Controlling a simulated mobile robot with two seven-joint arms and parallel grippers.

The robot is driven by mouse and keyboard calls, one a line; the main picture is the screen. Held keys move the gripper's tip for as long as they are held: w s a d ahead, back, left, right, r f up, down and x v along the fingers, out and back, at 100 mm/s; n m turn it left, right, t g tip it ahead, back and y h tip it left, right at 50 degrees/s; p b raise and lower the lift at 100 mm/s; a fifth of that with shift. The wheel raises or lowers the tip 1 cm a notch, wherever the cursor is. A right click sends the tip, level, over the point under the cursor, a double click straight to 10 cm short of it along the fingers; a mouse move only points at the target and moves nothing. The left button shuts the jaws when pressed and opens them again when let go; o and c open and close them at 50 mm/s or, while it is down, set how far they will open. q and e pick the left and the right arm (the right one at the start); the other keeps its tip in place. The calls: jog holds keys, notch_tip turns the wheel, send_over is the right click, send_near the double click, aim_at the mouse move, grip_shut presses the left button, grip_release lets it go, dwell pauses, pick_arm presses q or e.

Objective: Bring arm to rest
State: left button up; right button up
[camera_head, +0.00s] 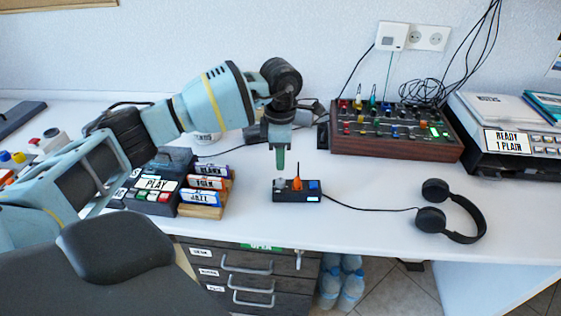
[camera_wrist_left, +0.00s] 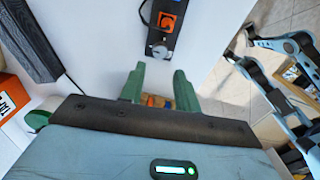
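My left arm comes in from the left of the head view, with its gripper (camera_head: 280,160) pointing down above and just behind a small black switch box (camera_head: 297,196). In the left wrist view, the gripper's two green fingers (camera_wrist_left: 158,88) stand apart with nothing clearly held between them. The switch box with its orange switch also shows in that view (camera_wrist_left: 163,28), beyond the fingertips. My right gripper cannot be made out in either view.
A cassette rack (camera_head: 207,211) and black player (camera_head: 165,190) stand left of the gripper. White desk around the switch box is clear.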

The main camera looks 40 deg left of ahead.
jog(key=shift+w, duration=0.4)
